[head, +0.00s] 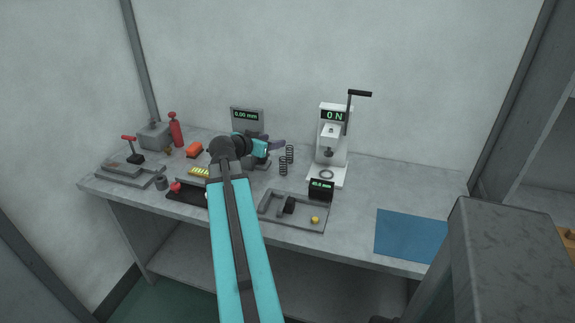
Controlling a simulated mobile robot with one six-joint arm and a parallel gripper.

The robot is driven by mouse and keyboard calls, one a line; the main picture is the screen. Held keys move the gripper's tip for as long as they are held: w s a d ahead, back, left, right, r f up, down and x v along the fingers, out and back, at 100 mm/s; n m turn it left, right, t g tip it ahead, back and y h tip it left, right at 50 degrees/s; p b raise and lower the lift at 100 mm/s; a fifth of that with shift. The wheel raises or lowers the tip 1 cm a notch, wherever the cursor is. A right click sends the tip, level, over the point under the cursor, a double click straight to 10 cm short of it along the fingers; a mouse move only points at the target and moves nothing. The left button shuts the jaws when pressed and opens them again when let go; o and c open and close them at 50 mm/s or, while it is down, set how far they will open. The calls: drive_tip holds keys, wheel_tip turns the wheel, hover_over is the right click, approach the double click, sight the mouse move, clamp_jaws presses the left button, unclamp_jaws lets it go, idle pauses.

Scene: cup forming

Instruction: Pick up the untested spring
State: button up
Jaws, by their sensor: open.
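Two dark coil springs stand upright on the workbench: a nearer spring (283,166) and one just behind and right of it, the farther spring (290,154). I cannot tell from their looks which is untested. My gripper (279,144) is open, with dark purplish fingers pointing right. In the picture its fingertips are just above and left of the springs. I see nothing held between the fingers, though they are small here. The depth between gripper and springs is hard to judge.
A white press (334,140) reading 0 N stands right of the springs. A 0.00 mm gauge (247,117) is behind my gripper. A grey tray (294,211) with small parts lies in front. A blue mat (411,235) is at right. Clutter fills the left; bare bench lies right of the press.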

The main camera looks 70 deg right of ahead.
drive_tip(key=b, duration=0.4)
approach(288, 149)
drive_tip(key=v, duration=0.2)
drive_tip(key=shift+a+r, duration=0.2)
drive_tip(key=shift+p+x, duration=0.8)
drive_tip(key=shift+x, duration=3.5)
drive_tip(key=shift+d, duration=0.1)
drive_tip(key=shift+p+x, duration=0.45)
drive_tip(key=shift+x, duration=0.5)
drive_tip(key=shift+p+x, duration=0.35)
drive_tip(key=shift+x, duration=1.2)
drive_tip(key=shift+w+f, duration=0.1)
drive_tip(key=shift+w, duration=0.05)
